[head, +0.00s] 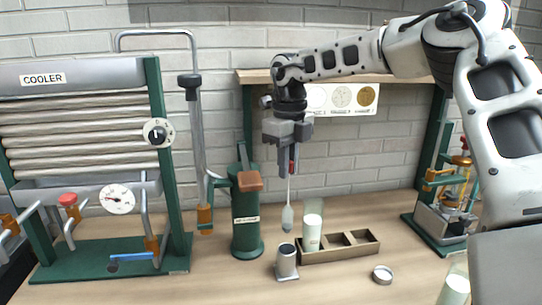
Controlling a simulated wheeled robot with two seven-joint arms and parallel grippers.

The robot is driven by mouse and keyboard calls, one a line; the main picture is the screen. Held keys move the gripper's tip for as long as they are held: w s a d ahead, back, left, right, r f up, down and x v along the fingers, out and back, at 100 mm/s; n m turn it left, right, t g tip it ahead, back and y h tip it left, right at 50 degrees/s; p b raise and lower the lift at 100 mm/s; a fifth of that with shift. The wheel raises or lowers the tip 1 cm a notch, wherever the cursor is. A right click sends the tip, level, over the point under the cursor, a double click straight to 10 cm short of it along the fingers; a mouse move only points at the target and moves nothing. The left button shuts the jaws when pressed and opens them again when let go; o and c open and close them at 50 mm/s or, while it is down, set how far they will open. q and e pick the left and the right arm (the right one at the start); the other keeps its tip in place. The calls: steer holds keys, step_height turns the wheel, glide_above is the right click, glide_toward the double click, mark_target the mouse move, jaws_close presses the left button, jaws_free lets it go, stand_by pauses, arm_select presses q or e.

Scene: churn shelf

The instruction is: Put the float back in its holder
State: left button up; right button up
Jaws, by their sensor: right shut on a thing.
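My right gripper (287,168) is shut on the float (288,217), a thin stem with a pale grey bulb at its lower end. The float hangs almost upright in the air. Its bulb is above and slightly right of a small grey metal cup (286,263) with a dark open top on a flat foot. Just right of the bulb, a glass cylinder with white liquid (312,238) stands at the left end of a wooden rack (341,255), whose other compartments look empty. Which one is the holder is not labelled. My left gripper is not in view.
A green pump-like cylinder (246,225) with a brown handle stands left of the cup. The cooler (84,120) fills the left. A green-framed device (440,215) stands at right. A shelf (255,76) hangs behind my arm.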

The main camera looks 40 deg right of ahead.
mark_target(289, 206)
steer(key=shift+s+f+b, duration=0.3)
steer(key=shift+f+b, duration=0.05)
steer(key=shift+f, duration=0.1)
steer(key=shift+s+f+b, duration=0.1)
steer(key=shift+f+b, duration=0.2)
steer(key=shift+f, duration=0.45)
step_height(289, 206, down, 2)
steer(key=shift+b, duration=1)
steer(key=shift+f+b, duration=0.5)
steer(key=shift+f, duration=0.2)
step_height(289, 206, down, 2)
steer(key=shift+b, duration=0.75)
steer(key=shift+f+b, duration=0.45)
steer(key=shift+f, duration=0.2)
steer(key=shift+f+b, duration=0.55)
steer(key=shift+f, duration=0.1)
steer(key=shift+f+b, duration=0.5)
steer(key=shift+f, duration=0.2)
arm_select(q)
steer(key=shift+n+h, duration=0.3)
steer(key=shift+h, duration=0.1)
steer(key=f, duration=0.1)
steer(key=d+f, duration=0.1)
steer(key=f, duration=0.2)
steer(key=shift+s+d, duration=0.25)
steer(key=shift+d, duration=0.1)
arm_select(e)
steer(key=shift+f, duration=0.15)
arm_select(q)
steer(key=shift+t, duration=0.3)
